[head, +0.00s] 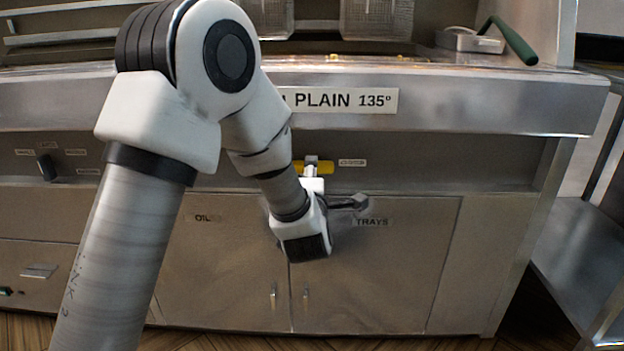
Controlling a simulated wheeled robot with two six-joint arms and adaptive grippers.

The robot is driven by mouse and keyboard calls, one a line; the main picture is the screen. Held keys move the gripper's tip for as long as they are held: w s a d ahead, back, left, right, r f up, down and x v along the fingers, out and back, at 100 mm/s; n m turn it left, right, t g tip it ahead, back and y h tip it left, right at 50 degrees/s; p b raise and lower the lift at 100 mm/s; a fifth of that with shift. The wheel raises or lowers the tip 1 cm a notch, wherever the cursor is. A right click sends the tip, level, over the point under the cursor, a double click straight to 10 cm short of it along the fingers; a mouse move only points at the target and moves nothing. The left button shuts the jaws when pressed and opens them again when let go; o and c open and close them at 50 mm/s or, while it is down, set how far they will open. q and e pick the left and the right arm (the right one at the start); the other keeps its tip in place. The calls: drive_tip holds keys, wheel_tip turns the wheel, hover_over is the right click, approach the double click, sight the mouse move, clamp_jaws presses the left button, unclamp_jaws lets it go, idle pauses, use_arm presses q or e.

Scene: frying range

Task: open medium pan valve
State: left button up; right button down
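A yellow valve handle (326,168) lies horizontally on the recessed front panel, below the "PLAIN 135°" sign (345,100). A grey metal piece crosses its middle, and part of the handle's left side is close behind my arm. A small label (352,162) sits just right of it; its text is too small to read. My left gripper (325,190) is just below and in front of the handle. One grey finger part sticks out to the right; the rest is hidden by the wrist, so I cannot tell its opening or whether it touches the handle. My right gripper is out of view.
Cupboard doors marked "TRAYS" (400,265) and "OIL" (215,265) are closed below. A dark knob (46,167) is on the panel at left. Wire baskets (377,18) and a green handle (512,42) are on top. A metal side table (590,260) stands at right.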

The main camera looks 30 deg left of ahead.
use_arm(q)
drive_tip(key=x, duration=0.3)
drive_tip(key=shift+w+a+b, duration=0.15)
drive_tip(key=shift+w+b, duration=0.05)
drive_tip(key=shift+b, duration=0.1)
clamp_jaws()
